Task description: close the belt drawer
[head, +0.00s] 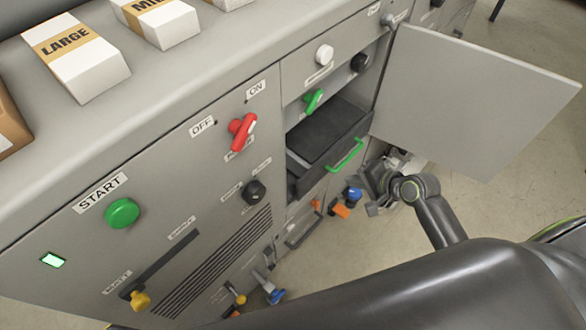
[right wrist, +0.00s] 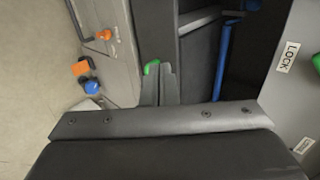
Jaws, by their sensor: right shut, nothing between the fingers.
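The belt drawer (head: 330,137) is dark and pulled out from the grey machine in the head view, open at the top, with a green handle (head: 345,155) on its front. My right gripper (head: 372,183) is low beside the drawer front, just right of and below the handle. In the right wrist view its fingers (right wrist: 160,70) are shut and empty. A bit of green, likely the handle (right wrist: 151,67), shows at the fingertips; whether they touch cannot be told. A dark interior with a blue rod (right wrist: 222,60) shows to the right. My left gripper is not in view.
A grey door panel (head: 470,95) stands open to the right of the drawer. A red switch (head: 242,131), a green knob (head: 313,100) and a green START button (head: 122,213) are on the machine front. Boxes (head: 80,60) lie on top. Floor is free at right.

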